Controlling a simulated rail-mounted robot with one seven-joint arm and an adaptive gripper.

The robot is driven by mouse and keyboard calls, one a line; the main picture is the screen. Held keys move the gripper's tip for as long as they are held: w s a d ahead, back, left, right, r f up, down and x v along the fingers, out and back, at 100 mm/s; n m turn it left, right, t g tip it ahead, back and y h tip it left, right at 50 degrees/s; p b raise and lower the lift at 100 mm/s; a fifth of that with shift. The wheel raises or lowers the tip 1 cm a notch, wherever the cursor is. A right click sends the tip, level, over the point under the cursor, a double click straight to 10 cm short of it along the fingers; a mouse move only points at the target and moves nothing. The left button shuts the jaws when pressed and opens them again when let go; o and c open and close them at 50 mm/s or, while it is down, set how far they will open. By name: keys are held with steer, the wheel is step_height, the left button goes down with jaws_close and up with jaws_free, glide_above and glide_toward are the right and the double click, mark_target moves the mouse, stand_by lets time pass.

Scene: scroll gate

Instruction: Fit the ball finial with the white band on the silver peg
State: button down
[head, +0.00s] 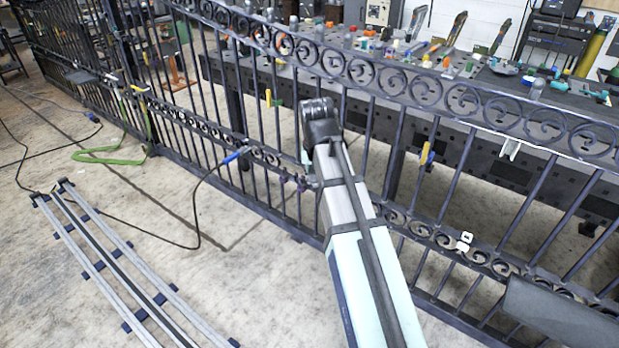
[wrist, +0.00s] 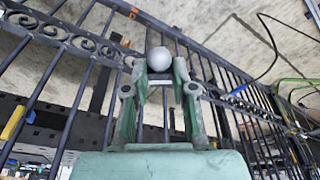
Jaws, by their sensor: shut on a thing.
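In the wrist view, my gripper (wrist: 160,68) is shut on a pale grey ball finial (wrist: 159,59). A white band (wrist: 160,82) shows just below the ball, between the two green fingers. The ball sits at the fingertips, in front of the dark gate bars. In the head view, my arm reaches to the gate (head: 463,97), and its wrist hides most of the gripper and the held finial. I cannot make out the silver peg with certainty in either view.
A dark workbench (head: 590,112) with tools stands behind the gate. A blue-handled clamp (head: 236,155) and a yellow clamp (head: 427,155) hang on the bars. A small white piece (head: 464,241) is on the lower scroll band. Metal rails (head: 110,262) lie on the floor at left.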

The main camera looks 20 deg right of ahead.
steer(key=d+r+m+t+y+p, duration=0.8)
steer(key=d+r+m+p, duration=1.6)
steer(key=d+r+p, duration=0.6)
steer(key=d+r+y, duration=0.1)
steer(key=d+r, duration=0.2)
steer(key=d, duration=0.2)
steer(key=shift+w+d+r+m, duration=0.15)
steer(key=shift+d+r+m, duration=0.15)
steer(key=shift+d+m, duration=0.1)
steer(key=shift+w+d+f+b, duration=0.35)
steer(key=shift+w+d+b, duration=0.25)
steer(key=shift+w+d, duration=0.3)
steer(key=shift+w+d+f+b, duration=0.3)
steer(key=shift+w+d+b, duration=0.4)
steer(key=shift+d, duration=0.45)
steer(key=shift+w+d+f+b, duration=0.35)
steer(key=shift+w+d+b, duration=0.2)
steer(key=shift+w+d, duration=0.4)
steer(key=shift+s+d, duration=0.1)
steer(key=shift+f+b, duration=0.3)
steer(key=shift+f, duration=0.15)
steer(key=shift+f+b, duration=0.6)
steer(key=shift+f, duration=0.7)
